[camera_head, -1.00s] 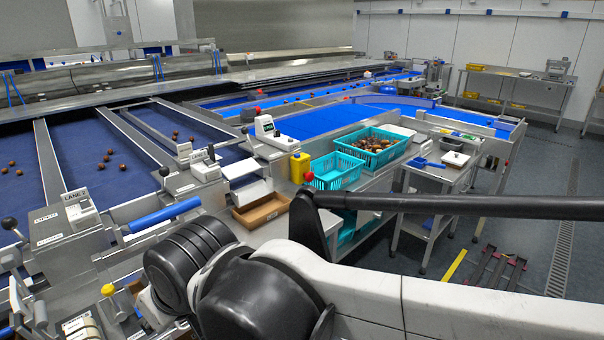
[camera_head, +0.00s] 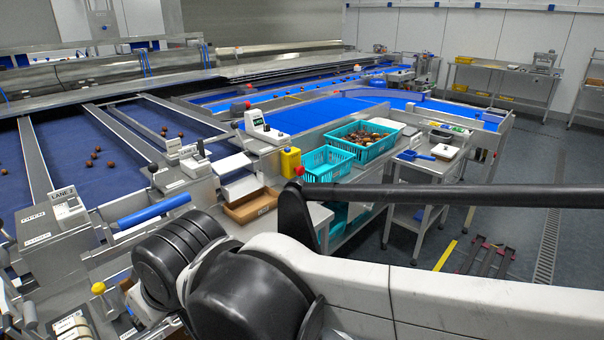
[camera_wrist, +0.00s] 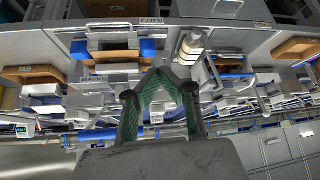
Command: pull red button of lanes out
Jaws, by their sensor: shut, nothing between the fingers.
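A small red knob (camera_head: 248,105) stands beside the white display unit on the lane frame in the head view. Another red knob (camera_head: 299,171) shows just above the black end of my arm, partly hidden by it. I cannot tell which one is the lanes' button, nor whether either is pressed in or out. My gripper (camera_wrist: 161,72) shows only in the wrist view, with its green-padded fingers meeting at the tips and nothing between them. It hangs before metal frames, trays and blue rollers. No red button is clear in that view.
Blue lanes (camera_head: 95,185) with several dates run at left, with a lane label box (camera_head: 68,203) in front. Teal crates (camera_head: 326,168) and a cardboard tray (camera_head: 252,209) sit at the centre. A side table (camera_head: 432,168) stands right of them.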

